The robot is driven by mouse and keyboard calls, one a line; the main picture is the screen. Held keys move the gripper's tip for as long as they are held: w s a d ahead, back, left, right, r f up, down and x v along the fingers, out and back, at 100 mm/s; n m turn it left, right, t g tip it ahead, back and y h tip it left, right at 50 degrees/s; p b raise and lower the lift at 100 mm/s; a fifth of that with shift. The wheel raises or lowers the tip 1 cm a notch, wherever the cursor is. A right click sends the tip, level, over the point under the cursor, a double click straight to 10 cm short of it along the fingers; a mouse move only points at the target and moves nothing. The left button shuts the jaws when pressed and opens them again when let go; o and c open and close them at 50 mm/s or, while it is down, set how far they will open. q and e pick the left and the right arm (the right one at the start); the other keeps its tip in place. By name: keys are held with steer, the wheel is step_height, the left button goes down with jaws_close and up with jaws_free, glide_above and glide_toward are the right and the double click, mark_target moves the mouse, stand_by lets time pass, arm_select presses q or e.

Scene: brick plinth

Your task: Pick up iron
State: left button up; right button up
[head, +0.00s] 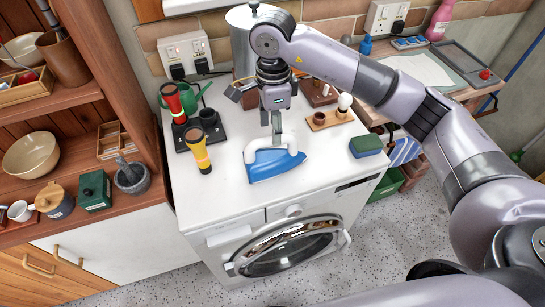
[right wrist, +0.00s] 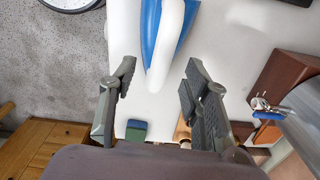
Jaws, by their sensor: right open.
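The iron (head: 277,166) has a blue body and a white handle. It lies on the white top of the washing machine (head: 215,195), near its front middle. In the right wrist view the iron (right wrist: 150,20) shows at the top centre, its white handle pointing down towards the gap between my fingers. My right gripper (head: 277,140) points down just above and behind the handle. Whether a finger touches the handle I cannot tell. My left gripper is not in view.
A green-blue sponge (head: 366,146) and a wooden tray (head: 328,120) are to the right. Shelves with bowls (head: 31,155) stand at the left. The machine's front strip is clear.

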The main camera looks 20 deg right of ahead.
steer(key=p, duration=0.2)
glide_above(277, 151)
steer(key=a, duration=0.2)
steer(key=f, duration=0.3)
steer(key=s+f, duration=0.1)
steer(key=f, duration=0.1)
steer(key=shift+d+f, duration=0.25)
steer(key=shift+w+f, duration=0.1)
steer(key=shift+f, duration=0.15)
steer(key=shift+c, duration=0.5)
jaws_close()
steer(key=shift+r, duration=0.15)
